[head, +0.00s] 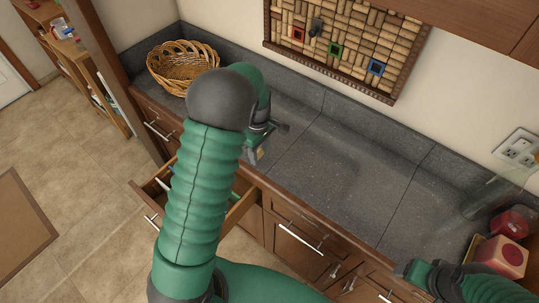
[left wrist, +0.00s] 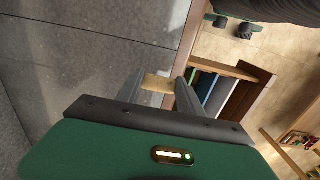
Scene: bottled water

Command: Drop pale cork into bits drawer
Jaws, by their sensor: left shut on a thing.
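My left gripper (head: 262,138) is above the counter's front edge, partly hidden behind my own arm in the head view. In the left wrist view its two fingers (left wrist: 158,88) are shut on the pale cork (left wrist: 157,82), a small tan block between the tips. The bits drawer (head: 242,208) is pulled open below the counter, to the lower left of the gripper, and my arm hides much of it. In the left wrist view the open drawer (left wrist: 236,70) lies just right of the fingers, with long coloured items inside. Part of my right arm shows at lower right; its fingertips are not clear.
A wicker basket (head: 182,66) stands at the counter's back left. A cork board (head: 340,42) hangs on the wall. A red box (head: 501,257) and a clear glass (head: 487,199) stand at the right. The middle of the grey counter (head: 335,165) is clear.

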